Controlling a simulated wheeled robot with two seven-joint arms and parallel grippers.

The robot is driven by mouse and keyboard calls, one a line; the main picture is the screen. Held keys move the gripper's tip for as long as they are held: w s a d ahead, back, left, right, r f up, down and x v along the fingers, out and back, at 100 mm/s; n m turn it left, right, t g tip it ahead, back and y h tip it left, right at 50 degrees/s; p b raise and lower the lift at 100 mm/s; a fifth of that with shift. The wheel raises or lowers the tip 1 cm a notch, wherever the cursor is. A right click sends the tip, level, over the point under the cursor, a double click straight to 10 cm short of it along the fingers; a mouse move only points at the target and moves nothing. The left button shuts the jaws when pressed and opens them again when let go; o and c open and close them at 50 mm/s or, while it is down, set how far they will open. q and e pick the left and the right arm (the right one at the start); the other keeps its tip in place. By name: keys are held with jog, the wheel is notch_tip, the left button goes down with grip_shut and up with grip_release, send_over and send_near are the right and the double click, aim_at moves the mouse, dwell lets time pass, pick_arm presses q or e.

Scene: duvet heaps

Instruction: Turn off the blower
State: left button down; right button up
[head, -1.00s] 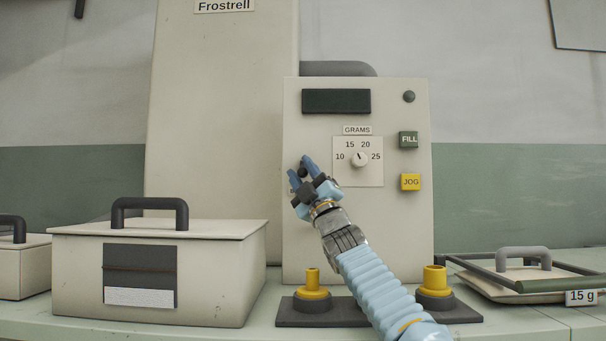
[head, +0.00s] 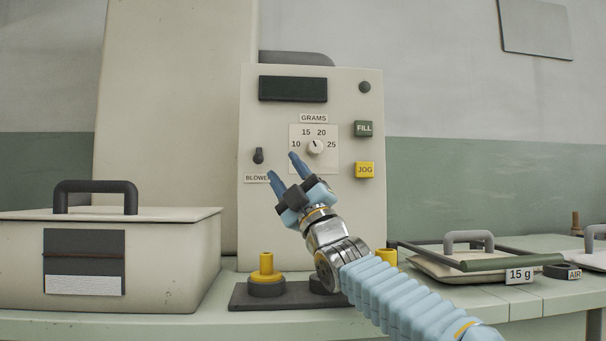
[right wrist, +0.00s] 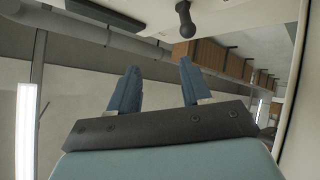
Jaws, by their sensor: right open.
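The blower switch (head: 258,156) is a small dark lever on the front of the cream control box, above the partly covered BLOWER label (head: 256,178). Which way it is set is hard to tell. My right gripper (head: 281,167) is open and empty, its blue fingers pointing up-left, just right of and below the switch in the picture. In the right wrist view a dark knobbed lever (right wrist: 184,18), apparently the switch, shows beyond the open fingers (right wrist: 158,74), apart from them. My left gripper is out of view.
The box carries a grams dial (head: 315,147), a green FILL button (head: 363,129) and a yellow JOG button (head: 364,170). Below stand yellow posts (head: 266,266). A lidded bin (head: 160,260) is at left, a handled tray (head: 465,262) at right.

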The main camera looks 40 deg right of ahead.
jog(key=s, duration=0.5)
jog(key=shift+d, duration=0.1)
dwell(0.3)
